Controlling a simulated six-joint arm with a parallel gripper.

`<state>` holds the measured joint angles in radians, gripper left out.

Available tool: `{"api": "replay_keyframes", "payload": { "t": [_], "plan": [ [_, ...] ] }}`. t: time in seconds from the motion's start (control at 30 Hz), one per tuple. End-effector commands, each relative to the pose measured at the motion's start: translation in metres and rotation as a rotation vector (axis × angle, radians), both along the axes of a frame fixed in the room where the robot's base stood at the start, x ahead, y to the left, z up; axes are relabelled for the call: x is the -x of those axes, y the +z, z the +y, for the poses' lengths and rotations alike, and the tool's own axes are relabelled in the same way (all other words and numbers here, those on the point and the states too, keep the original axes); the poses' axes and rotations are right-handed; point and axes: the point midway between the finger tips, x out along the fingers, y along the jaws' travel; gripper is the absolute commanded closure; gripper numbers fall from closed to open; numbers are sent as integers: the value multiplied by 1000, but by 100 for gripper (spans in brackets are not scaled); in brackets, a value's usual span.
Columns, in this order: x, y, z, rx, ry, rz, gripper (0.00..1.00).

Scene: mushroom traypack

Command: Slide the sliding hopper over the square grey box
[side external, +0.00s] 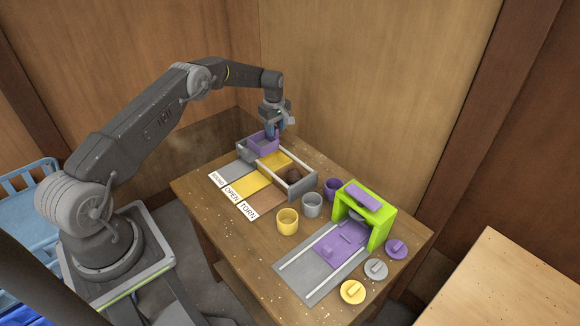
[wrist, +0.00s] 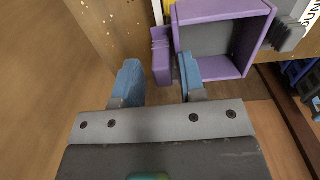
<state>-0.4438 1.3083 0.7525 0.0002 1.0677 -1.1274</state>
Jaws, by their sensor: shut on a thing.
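The sliding hopper (side external: 262,141) is a purple open frame at the far end of the pale rails. It also shows in the wrist view (wrist: 256,62), with a grey surface visible through its opening. That surface looks like the square grey box (wrist: 210,42), which is mostly hidden under the hopper in the side view. My gripper (side external: 276,133) is at the hopper's far side. In the wrist view its blue fingers (wrist: 158,80) stand either side of the hopper's purple handle (wrist: 161,56), and it is shut on that handle.
A yellow box (side external: 275,161) and a brown one sit along the rails (side external: 301,184). Labelled grey, yellow and brown strips lie in front. Yellow, grey and purple cups, a green arch (side external: 381,230) with a purple slide, and several lids stand nearer the right. A wooden wall rises behind.

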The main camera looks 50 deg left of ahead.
Motion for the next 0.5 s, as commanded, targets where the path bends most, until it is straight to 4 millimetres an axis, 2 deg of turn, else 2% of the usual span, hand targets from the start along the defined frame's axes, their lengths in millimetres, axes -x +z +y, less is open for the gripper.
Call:
{"api": "replay_keyframes", "payload": {
  "t": [0.03,0.5],
  "plan": [
    [6,-18,-1,7,-3,18,76],
    [5,-18,25,8,-3,18,76]
  ]
}}
